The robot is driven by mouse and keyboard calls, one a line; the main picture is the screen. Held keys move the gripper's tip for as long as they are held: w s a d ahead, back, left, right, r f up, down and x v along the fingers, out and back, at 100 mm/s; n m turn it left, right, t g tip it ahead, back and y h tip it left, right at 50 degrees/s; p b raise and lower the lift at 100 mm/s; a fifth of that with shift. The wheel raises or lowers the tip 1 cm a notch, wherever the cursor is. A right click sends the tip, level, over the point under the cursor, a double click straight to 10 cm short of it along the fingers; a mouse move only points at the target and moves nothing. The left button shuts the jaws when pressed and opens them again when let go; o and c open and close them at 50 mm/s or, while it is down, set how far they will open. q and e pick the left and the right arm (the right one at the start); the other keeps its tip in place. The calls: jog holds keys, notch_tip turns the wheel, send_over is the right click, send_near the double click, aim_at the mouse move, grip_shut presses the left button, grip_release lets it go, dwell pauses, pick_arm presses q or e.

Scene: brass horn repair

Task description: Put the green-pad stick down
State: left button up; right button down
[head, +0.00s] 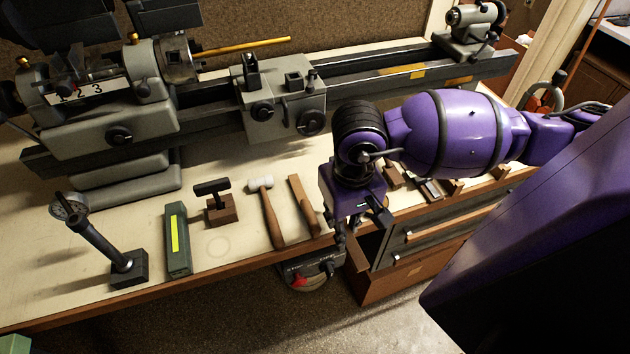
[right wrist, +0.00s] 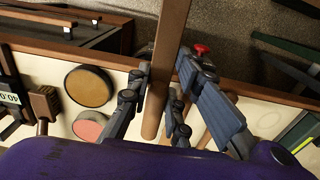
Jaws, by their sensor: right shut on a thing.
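My right gripper (right wrist: 160,90) is shut on a long brown wooden stick (right wrist: 170,35), which runs between its fingers in the right wrist view. No green pad shows on the visible part of the stick. In the head view the right gripper (head: 347,236) is at the bench's front edge, pointing down, right of a flat wooden stick (head: 303,204) lying on the bench. My left gripper is not in view.
The lathe (head: 285,98) fills the back. Drawers (head: 440,232) are below the right part.

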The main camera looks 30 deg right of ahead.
jog(key=w+d, duration=0.1)
jog(key=w+d+f, duration=0.1)
jog(key=w, duration=0.1)
jog(key=w+d, duration=0.1)
jog(key=w, duration=0.1)
jog(key=shift+w+d+f, duration=0.2)
jog(key=w, duration=0.2)
jog(key=w+d, duration=0.1)
jog(key=w, duration=0.1)
jog(key=w+p, duration=0.1)
jog(key=w, duration=0.1)
jog(key=shift+w+d+f, duration=0.15)
jog(key=shift+w+d, duration=0.15)
jog(key=shift+w, duration=0.05)
jog(key=shift+w+d, duration=0.15)
jog(key=shift+w, duration=0.45)
jog(key=w, duration=0.3)
jog(key=shift+d+f+p, duration=0.3)
jog(key=shift+d+f, duration=0.05)
jog(key=shift+f, duration=0.45)
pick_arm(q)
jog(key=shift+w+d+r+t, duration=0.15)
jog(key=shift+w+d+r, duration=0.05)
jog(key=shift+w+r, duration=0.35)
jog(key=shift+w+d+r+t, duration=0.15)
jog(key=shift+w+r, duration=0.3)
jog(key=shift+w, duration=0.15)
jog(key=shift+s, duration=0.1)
